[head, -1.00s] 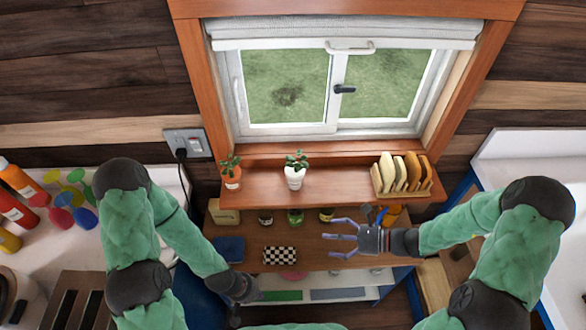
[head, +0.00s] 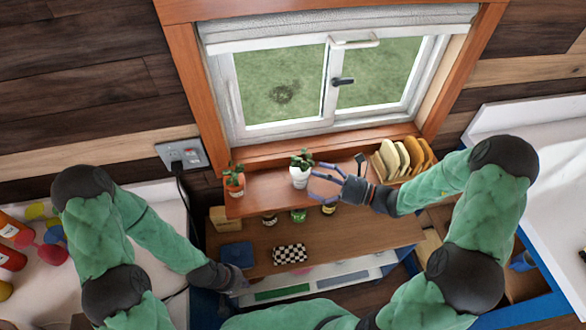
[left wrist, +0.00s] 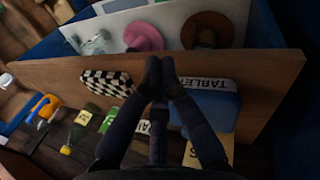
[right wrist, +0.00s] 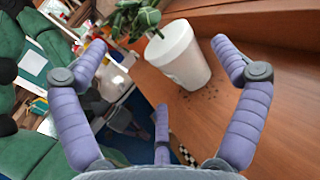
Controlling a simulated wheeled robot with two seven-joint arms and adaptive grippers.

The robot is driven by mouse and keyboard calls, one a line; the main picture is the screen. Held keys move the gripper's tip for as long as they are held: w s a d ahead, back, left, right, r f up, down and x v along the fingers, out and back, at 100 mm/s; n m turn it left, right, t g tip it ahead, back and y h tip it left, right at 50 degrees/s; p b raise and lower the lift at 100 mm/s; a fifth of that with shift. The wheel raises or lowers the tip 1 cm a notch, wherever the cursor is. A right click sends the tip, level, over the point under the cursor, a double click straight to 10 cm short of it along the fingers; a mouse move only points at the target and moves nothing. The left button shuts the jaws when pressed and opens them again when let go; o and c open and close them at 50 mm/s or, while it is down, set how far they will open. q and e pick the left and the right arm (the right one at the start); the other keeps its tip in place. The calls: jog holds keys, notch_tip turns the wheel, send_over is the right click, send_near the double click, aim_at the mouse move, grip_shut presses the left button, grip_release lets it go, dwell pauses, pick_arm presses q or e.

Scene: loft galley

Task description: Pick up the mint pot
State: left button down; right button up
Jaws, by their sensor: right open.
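A white pot (head: 300,179) with a leafy green plant stands upright on the wooden window shelf. In the right wrist view the white pot (right wrist: 182,58) shows between and beyond my spread fingers, with the plant at upper left. An orange pot (head: 235,188) with another plant stands left of it. My right gripper (head: 317,182) is open and empty, just right of the white pot, its fingers pointing at it. I cannot tell whether any finger touches it. My left gripper (left wrist: 159,72) has its fingertips together with nothing seen between them, low beside the lower shelf.
Several jars, a checkered box (head: 290,254) and a blue box (head: 237,254) sit on the lower shelf (head: 345,236). The window is behind.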

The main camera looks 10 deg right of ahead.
aim_at(291, 169)
jog(key=x, duration=0.8)
jog(key=shift+w+a, duration=0.1)
jog(key=shift+a, duration=0.15)
jog(key=c, duration=1.3)
